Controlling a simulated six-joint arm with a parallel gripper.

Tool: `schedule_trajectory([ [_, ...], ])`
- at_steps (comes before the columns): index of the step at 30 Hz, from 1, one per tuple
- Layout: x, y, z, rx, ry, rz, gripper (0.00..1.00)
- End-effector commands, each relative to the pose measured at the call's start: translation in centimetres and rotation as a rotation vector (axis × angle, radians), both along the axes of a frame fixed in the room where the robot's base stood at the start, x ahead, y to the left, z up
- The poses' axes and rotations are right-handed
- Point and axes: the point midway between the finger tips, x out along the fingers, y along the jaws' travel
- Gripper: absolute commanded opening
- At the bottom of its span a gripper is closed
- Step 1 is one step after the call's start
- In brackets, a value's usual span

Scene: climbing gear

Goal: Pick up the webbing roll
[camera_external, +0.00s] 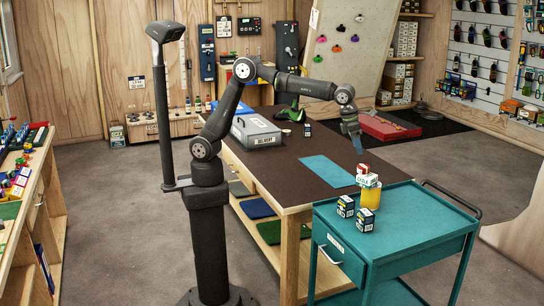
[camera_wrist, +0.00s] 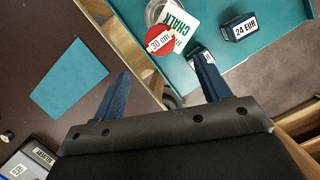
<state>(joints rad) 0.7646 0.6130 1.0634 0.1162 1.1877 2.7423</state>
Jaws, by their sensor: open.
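A red round piece with a "30 cm" label (camera_wrist: 158,42), which looks like the webbing roll, shows in the wrist view against a white chalk box (camera_wrist: 184,24). In the external view a small red-and-white piece (camera_external: 363,169) tops the chalk box (camera_external: 367,181), which rests on a yellow container (camera_external: 371,198) on the teal cart (camera_external: 415,215). My gripper (camera_external: 356,146) hangs above and slightly left of this stack, pointing down, apart from it. In the wrist view my gripper (camera_wrist: 161,64) is open and empty, with the red piece just beyond the fingers.
Two dark labelled boxes (camera_external: 346,206) (camera_external: 365,219) stand by the stack; one shows "24 EUR" (camera_wrist: 240,26) in the wrist view. The brown table (camera_external: 283,164) carries a blue mat (camera_external: 326,171) and a grey case (camera_external: 257,131). The cart's right side is clear.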

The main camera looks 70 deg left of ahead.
Motion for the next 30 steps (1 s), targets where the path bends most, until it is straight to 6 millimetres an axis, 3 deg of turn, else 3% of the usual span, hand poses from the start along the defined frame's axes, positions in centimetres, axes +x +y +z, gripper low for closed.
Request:
schedule_trajectory([
  [3,0.6,-0.2,-2.2,0.001,0.001,0.001,0.7],
  [14,1.4,-0.6,-4.6,0.0,0.001,0.001,0.7],
  [22,2.7,-1.2,-8.2,-0.001,0.001,0.001,0.7],
  [30,2.9,-1.3,-8.6,-0.003,-0.001,0.0,0.68],
])
